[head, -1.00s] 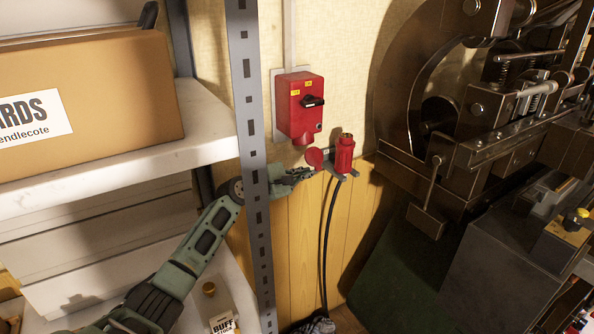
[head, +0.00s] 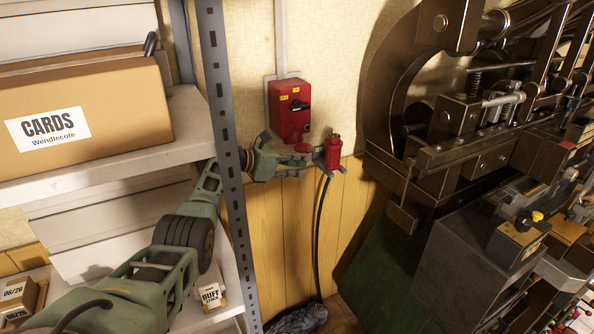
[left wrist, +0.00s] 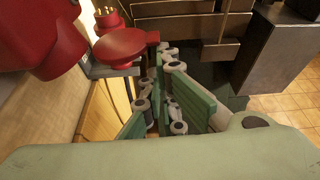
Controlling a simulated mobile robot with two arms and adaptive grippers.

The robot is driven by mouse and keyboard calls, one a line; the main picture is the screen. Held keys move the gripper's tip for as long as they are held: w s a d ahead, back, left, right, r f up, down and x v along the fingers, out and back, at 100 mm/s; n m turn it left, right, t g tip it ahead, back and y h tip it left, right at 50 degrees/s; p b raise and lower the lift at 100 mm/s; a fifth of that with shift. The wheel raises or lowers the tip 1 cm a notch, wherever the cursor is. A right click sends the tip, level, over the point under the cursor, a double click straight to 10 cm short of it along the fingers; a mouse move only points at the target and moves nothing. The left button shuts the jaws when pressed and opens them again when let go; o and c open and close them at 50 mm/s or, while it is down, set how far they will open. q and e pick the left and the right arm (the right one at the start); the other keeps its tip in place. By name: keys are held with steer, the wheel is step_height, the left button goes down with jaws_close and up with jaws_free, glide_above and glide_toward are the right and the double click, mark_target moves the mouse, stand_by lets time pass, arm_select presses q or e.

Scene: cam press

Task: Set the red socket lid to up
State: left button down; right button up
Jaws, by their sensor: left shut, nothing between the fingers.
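The red socket (head: 290,108) is a box with a black rotary switch, fixed to the wall. Its round red lid (head: 303,148) is just below the box and looks roughly level; it is also a red disc in the left wrist view (left wrist: 125,47). My left gripper (head: 308,162) is shut and empty, with its fingers just under the lid. In the left wrist view the closed fingers (left wrist: 165,85) lie below the lid's edge; I cannot tell whether they touch it. My right gripper is out of view.
A red plug (head: 333,153) with a black cable sits in a wall bracket close to the fingers' right. A grey shelf post (head: 222,130) stands close to my left arm. A large dark press (head: 470,130) fills the right side.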

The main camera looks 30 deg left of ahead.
arm_select(q)
steer(key=shift+s+r+n+g+h, duration=0.1)
steer(key=shift+r+n+g+h, duration=0.25)
steer(key=shift+r+n, duration=0.5)
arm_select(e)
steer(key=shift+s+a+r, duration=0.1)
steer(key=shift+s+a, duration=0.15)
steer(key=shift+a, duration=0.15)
arm_select(q)
steer(key=shift+r, duration=0.15)
steer(key=s+d+p+v, duration=0.1)
steer(key=p+v, duration=0.4)
steer(key=v, duration=0.2)
steer(key=shift+s, duration=0.2)
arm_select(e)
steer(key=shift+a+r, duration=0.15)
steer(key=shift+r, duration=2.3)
arm_select(q)
steer(key=shift+d, duration=0.1)
